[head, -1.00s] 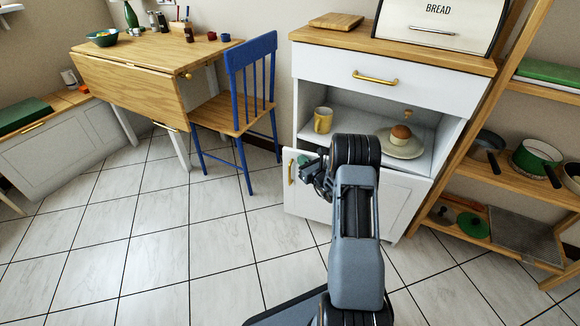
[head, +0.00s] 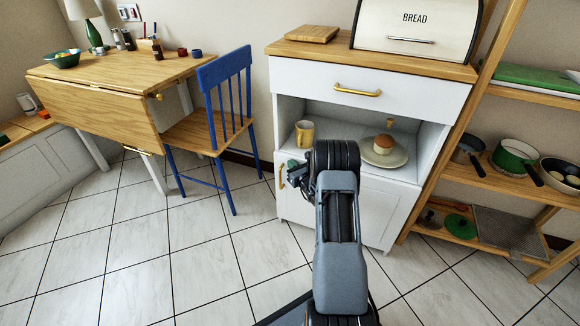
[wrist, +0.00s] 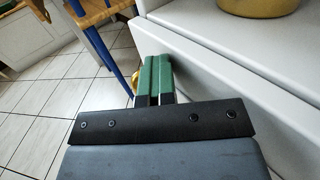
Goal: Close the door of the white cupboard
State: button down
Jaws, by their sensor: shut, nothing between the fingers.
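The white cupboard (head: 398,92) stands right of centre in the head view, with a drawer, an open shelf and a lower front. Its left lower door (head: 293,208) has a brass handle (head: 281,176). The door looks nearly in line with the cupboard front; my arm hides part of it, so I cannot tell whether it is fully shut. My gripper (head: 293,163) is shut and empty at the upper part of this door. In the wrist view its green fingertips (wrist: 154,66) are close to the white front just below the shelf edge; contact is unclear.
A yellow mug (head: 304,133) and a plate (head: 386,157) with a bun stand on the open shelf. A blue chair (head: 213,130) and wooden table (head: 110,75) are at left. A wooden rack (head: 500,178) with pans is at right. The tiled floor at left front is clear.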

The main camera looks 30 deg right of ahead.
jog(key=shift+w+d+r, duration=0.15)
jog(key=shift+d+r, duration=0.15)
jog(key=shift+d, duration=0.2)
jog(key=s+a+p, duration=0.4)
jog(key=s+a, duration=0.5)
jog(key=a, duration=0.3)
jog(key=s+a+r+n+g+y+p, duration=0.25)
jog(key=a+r+n+y+p, duration=0.35)
jog(key=r, duration=0.4)
jog(key=s+a+r+n+g+y+p, duration=0.2)
jog(key=a+r+n+g+y+p, duration=0.15)
jog(key=a+r+n, duration=0.45)
jog(key=s+a+r+n+g+y+p, duration=0.2)
jog(key=a+r+n+g+y+p, duration=0.25)
jog(key=r, duration=0.65)
jog(key=s+a+r+n+g+h+p, duration=0.3)
jog(key=s+r+n+g+h+p, duration=0.35)
jog(key=s+r+n+p, duration=0.6)
jog(key=s+d+r+n+t+h+p, duration=0.1)
jog(key=s+d+r+n+h+p, duration=0.1)
jog(key=r, duration=0.4)
jog(key=s+d+r+n+t+h+p, duration=0.1)
jog(key=s+d+r+n+h+p, duration=0.1)
jog(key=d+r+h+p, duration=0.3)
jog(key=shift+s+d+r+n+p, duration=0.25)
jog(key=shift+r+n+p, duration=0.2)
jog(key=shift+r, duration=0.4)
